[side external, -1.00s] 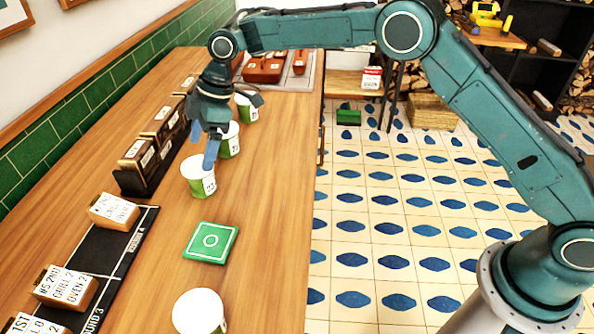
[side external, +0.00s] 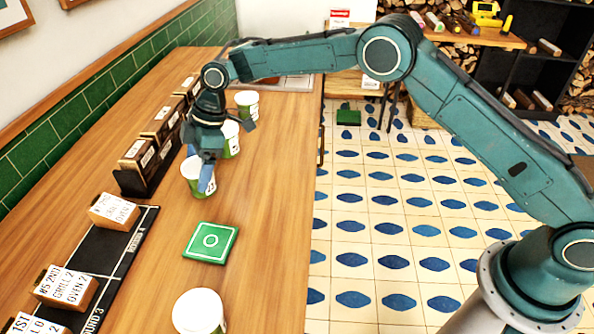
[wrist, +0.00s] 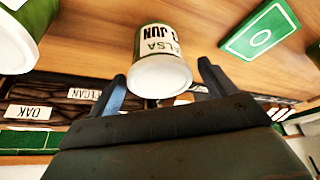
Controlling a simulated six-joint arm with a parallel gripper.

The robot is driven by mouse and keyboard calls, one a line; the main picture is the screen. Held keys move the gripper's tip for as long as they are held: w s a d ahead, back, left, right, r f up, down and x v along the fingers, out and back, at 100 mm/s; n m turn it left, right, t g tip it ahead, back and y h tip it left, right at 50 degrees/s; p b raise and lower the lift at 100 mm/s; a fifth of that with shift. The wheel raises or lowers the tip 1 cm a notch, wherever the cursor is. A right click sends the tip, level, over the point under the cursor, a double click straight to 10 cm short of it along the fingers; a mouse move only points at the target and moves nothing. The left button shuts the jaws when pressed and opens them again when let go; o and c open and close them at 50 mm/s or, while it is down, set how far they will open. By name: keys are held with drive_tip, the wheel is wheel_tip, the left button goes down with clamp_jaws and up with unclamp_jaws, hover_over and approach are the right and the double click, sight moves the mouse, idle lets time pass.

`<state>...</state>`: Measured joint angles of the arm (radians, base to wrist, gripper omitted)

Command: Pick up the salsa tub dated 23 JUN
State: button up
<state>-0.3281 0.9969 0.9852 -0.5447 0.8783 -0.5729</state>
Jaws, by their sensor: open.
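A white and green salsa tub (side external: 190,187) stands upright on the wooden counter, partly hidden by a finger in the side view. In the wrist view this tub (wrist: 160,70) is between my two fingers, with a label reading "ALSA" and a partly visible date ending in "JUN". The first digit is not clear. My gripper (side external: 202,172) is open and lowered around the tub, with a finger at either side and visible gaps in the wrist view.
Similar tubs stand behind it (side external: 232,140), farther back (side external: 247,104) and at the front (side external: 199,312). A green square pad (side external: 210,242) lies in front. Wooden blocks in a dark rack (side external: 137,180) line the left. Bare counter is to the right.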

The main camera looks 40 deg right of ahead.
sight(198, 164)
idle(0.3)
drive_tip(key=shift+r, duration=0.1)
drive_tip(key=c, duration=1.1)
drive_tip(key=shift+o, duration=0.2)
drive_tip(key=shift+r, duration=4.95)
